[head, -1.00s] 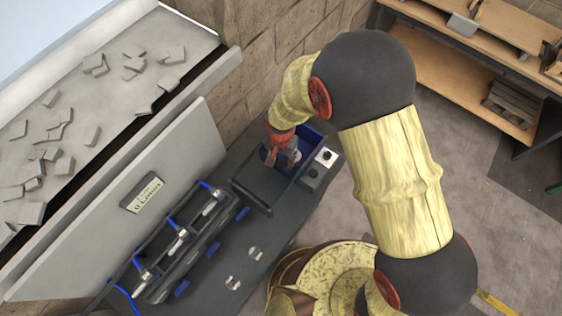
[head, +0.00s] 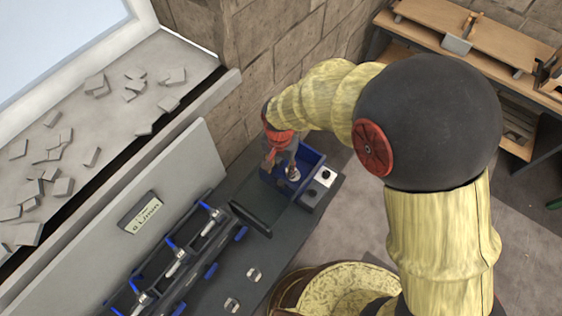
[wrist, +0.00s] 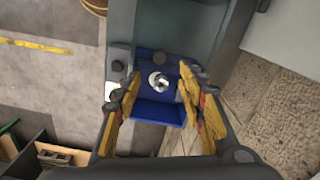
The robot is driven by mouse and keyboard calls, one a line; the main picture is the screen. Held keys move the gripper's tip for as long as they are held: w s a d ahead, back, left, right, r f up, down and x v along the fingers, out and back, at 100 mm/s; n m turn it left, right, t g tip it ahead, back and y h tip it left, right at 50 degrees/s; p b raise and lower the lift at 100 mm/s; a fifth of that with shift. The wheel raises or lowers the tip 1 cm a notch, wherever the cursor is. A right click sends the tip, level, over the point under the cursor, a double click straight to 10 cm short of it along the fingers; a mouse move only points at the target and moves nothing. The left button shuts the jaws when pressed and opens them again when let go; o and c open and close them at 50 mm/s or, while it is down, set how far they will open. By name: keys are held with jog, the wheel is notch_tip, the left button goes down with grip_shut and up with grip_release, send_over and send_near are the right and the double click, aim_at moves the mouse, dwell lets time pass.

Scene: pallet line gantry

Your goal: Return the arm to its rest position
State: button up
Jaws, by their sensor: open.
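My gripper (head: 281,160) is above the blue bin (head: 308,158) at the far end of the dark bench. In the wrist view my gripper (wrist: 158,100) shows two yellow fingers spread apart, with nothing between their tips. A small round metallic piece (wrist: 158,81) lies in the blue bin (wrist: 157,112), below the fingers and apart from them. My yellow arm with black joints reaches over from the right in the head view, bent at the elbow.
A rack (head: 180,262) with blue hoses and metal fittings stands along a grey panel (head: 105,225). A ledge with loose grey chips (head: 100,130) is at left. A wooden workbench (head: 480,40) stands at back right.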

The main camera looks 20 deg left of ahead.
dwell(0.3)
jog(key=s+d+r+t+b, duration=0.2)
jog(key=d+b, duration=0.4)
jog(key=d, duration=0.4)
jog(key=s+d+r+t+b, duration=0.1)
jog(key=s+d+r+b, duration=0.3)
jog(key=d+b, duration=0.3)
jog(key=s+d+r+t+b, duration=0.2)
jog(key=d+b, duration=0.4)
jog(key=d, duration=0.9)
jog(key=shift+s+d+r+n+t+b, duration=0.15)
jog(key=shift+s+r+n+t+b, duration=0.2)
jog(key=shift+s+r, duration=0.3)
jog(key=shift+w+r, duration=0.1)
jog(key=shift+c, duration=0.4)
